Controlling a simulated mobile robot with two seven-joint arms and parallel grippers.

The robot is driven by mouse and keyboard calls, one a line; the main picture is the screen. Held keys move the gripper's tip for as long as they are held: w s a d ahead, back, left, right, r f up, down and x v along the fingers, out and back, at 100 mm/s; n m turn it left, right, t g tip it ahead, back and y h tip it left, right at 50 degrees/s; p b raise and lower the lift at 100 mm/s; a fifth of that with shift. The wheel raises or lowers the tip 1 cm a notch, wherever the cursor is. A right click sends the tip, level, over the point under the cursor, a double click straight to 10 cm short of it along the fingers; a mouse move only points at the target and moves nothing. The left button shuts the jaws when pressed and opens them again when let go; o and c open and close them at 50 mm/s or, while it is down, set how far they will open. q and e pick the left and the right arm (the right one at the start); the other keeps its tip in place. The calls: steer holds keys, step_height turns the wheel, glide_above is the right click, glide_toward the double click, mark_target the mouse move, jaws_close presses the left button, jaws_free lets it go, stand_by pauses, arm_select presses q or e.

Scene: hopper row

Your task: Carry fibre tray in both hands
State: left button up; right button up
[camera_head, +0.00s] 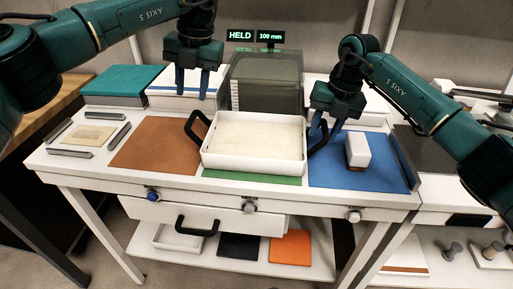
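The fibre tray is a white open tray (253,171) with a pale, flat filling (258,138) and a black handle at each end. It sits over the green mat (250,180) at the middle of the bench and looks level. My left gripper (192,92) is open and empty, above and behind the left handle (192,126), apart from it. My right gripper (324,129) is by the right handle (318,142), its fingers apart. It partly covers that handle, and I cannot tell whether they touch.
A brown mat (150,147) lies left of the tray, a blue mat (375,175) with a white block (357,150) right. A grey translucent hopper (265,82) stands behind. A display (255,36) reads "HELD" and "100 mm".

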steer(key=shift+r, duration=0.45)
arm_select(q)
steer(key=shift+v, duration=0.8)
arm_select(e)
step_height(320, 180, up, 11)
steer(key=d, duration=0.2)
steer(key=shift+s+d+f, duration=0.1)
